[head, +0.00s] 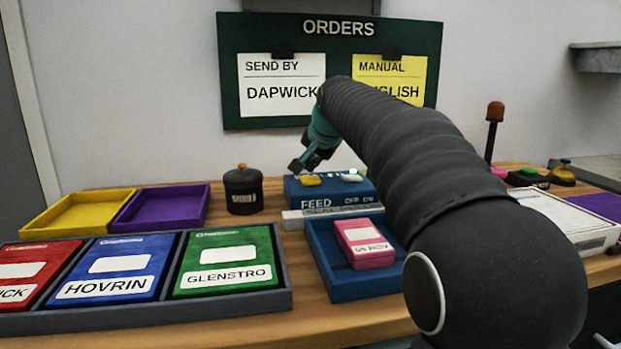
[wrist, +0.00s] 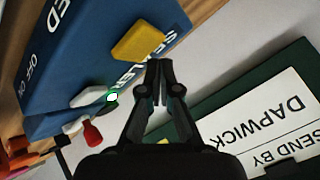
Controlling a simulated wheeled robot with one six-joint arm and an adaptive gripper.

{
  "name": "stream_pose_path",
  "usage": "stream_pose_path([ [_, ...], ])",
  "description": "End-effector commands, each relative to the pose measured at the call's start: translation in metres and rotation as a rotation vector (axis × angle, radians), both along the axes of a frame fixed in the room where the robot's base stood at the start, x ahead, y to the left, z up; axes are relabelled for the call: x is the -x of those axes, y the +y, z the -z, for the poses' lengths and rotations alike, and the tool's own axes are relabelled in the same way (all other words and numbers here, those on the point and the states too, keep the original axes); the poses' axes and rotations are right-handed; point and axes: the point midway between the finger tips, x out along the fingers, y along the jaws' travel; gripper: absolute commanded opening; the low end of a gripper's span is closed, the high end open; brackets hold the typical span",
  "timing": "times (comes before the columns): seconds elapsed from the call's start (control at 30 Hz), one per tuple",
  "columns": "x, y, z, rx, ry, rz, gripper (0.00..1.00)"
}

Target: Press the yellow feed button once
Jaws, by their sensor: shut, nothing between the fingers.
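The yellow feed button (head: 311,181) is on top of a blue box (head: 330,194) lettered FEED and OFF ON. The button also shows in the wrist view (wrist: 138,40) as a yellow block on the blue box (wrist: 80,55). My gripper (head: 295,167) is above and just left of the button in the head view. In the wrist view my gripper (wrist: 159,64) has its fingers together and empty, with the tips close to the button's edge. I cannot tell whether they touch it.
A pale switch (head: 352,177) with a green light sits right of the button. A black pot (head: 243,190) stands left of the box. A blue tray (head: 345,285) with a pink pack (head: 364,243) lies in front. The orders board (head: 230,85) hangs behind.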

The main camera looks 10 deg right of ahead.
Motion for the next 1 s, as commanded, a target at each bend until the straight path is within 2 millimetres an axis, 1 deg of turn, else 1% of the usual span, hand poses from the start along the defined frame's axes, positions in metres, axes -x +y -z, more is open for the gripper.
stream_pose_path([
  [0.03, 0.0, 0.0, -0.005, 0.0, 0.0, 0.0, 0.0],
  [0.2, 0.0, 0.0, -0.021, 0.0, 0.0, 0.0, 0.0],
  [0.53, 0.0, 0.0, -0.047, 0.0, 0.0, 0.0, 0.0],
  [0.63, 0.0, 0.0, -0.049, 0.0, 0.0, 0.0, 0.0],
  [1.0, 0.0, 0.0, -0.048, 0.0, 0.0, 0.0, 0.0],
])
